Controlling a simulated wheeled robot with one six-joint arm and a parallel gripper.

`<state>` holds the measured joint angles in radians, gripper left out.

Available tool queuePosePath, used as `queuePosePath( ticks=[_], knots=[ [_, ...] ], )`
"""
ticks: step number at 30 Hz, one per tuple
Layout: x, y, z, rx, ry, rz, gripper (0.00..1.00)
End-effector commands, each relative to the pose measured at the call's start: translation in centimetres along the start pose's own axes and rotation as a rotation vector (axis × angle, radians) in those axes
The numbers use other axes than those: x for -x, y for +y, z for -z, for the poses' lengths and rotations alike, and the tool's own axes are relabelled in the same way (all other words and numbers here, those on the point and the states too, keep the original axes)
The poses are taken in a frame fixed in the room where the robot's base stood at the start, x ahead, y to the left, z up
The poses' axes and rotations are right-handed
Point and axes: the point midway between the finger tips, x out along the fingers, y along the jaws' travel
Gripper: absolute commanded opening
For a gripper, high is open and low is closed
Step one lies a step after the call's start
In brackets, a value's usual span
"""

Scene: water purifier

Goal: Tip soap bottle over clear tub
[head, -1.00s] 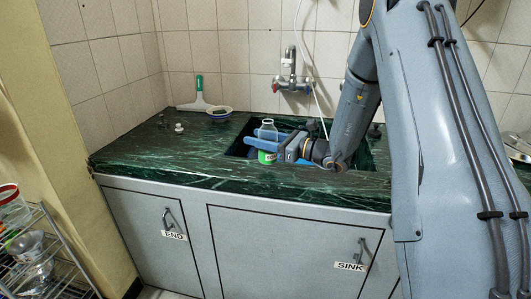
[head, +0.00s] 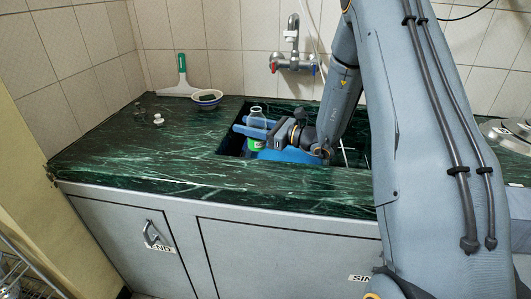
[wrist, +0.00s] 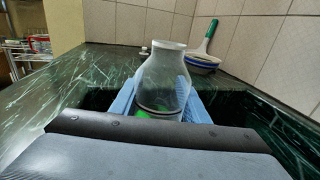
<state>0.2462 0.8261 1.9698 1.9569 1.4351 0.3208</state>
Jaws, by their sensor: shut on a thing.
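The soap bottle is a clear bottle (head: 257,114) with a narrow neck and a green band low down; it stands about upright. It also shows in the wrist view (wrist: 163,82), where its lower part is hidden behind my gripper body. My gripper (head: 249,127) is shut on the bottle, with its blue fingers on either side of it, over the left part of the sink opening. The fingers show in the wrist view too (wrist: 162,98). I cannot make out a clear tub in either current view.
A blue object (head: 290,155) sits in the sink opening (head: 228,148) below my gripper. A bowl (head: 207,98) and a green-handled squeegee (head: 182,75) are at the back. Small white items (head: 158,119) lie on the left. The green counter (head: 130,160) is mostly clear there.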

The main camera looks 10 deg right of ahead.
Motion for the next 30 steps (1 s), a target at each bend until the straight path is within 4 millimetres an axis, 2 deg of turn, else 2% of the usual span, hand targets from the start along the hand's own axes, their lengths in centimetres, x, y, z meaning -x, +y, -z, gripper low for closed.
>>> queuePosePath(
  ticks=[14, 26, 30],
  knots=[
    [0.0, -0.1, 0.8, -0.015, -0.002, 0.000, 0.15],
    [0.1, -0.8, 4.8, -0.181, -0.003, 0.000, 0.15],
    [0.1, -1.0, 4.2, -0.249, -0.004, 0.000, 0.15]
  ],
)
